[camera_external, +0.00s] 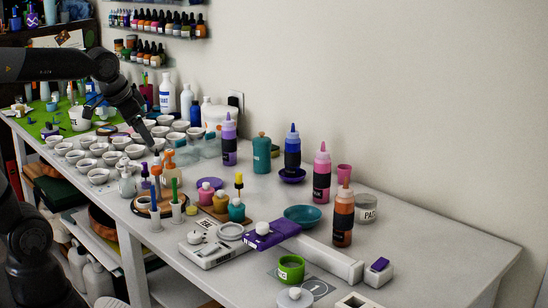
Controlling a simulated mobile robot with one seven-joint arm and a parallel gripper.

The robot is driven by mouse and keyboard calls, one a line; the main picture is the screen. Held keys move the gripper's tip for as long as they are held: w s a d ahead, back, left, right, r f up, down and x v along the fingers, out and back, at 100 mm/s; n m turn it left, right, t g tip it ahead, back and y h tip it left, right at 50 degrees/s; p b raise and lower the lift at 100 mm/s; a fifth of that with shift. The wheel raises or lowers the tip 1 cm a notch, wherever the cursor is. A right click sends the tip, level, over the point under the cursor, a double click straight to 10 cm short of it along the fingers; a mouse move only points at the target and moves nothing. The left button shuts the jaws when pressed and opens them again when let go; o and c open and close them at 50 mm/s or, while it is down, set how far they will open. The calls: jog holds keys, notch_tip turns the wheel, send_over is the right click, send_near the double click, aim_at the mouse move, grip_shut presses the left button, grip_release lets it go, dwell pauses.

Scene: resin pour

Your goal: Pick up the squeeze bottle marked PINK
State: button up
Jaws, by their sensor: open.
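A pink squeeze bottle (322,170) with a pink nozzle and a dark label stands upright toward the back of the white table, right of centre. Its label is too small to read. My gripper (149,139) is at the end of the dark arm reaching in from the left, above or beside the rows of small white bowls. It is open, far to the left of the pink bottle and apart from it. No other thing hides the bottle's body, except perhaps its lower right edge beside the copper-coloured bottle.
Near the pink bottle stand a copper squeeze bottle (342,220), a blue one (292,158) on a purple saucer, a purple one (229,145), a teal canister (262,155) and a teal bowl (303,215). White bowls (98,177) crowd the left. The table's right end (440,240) is clear.

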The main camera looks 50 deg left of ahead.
jog(key=w+d+r+m, duration=0.2)
jog(key=w+d, duration=0.2)
jog(key=w, duration=0.6)
jog(key=m+h, duration=0.5)
send_near(319, 151)
jog(key=w, duration=0.2)
jog(key=shift+g, duration=0.4)
jog(key=x, duration=0.6)
jog(key=shift+s+d, duration=0.3)
jog(key=shift+s, duration=0.1)
jog(key=x, duration=0.5)
jog(key=shift+s+f, duration=0.15)
jog(key=shift+f, duration=0.2)
jog(key=c, duration=1.5)
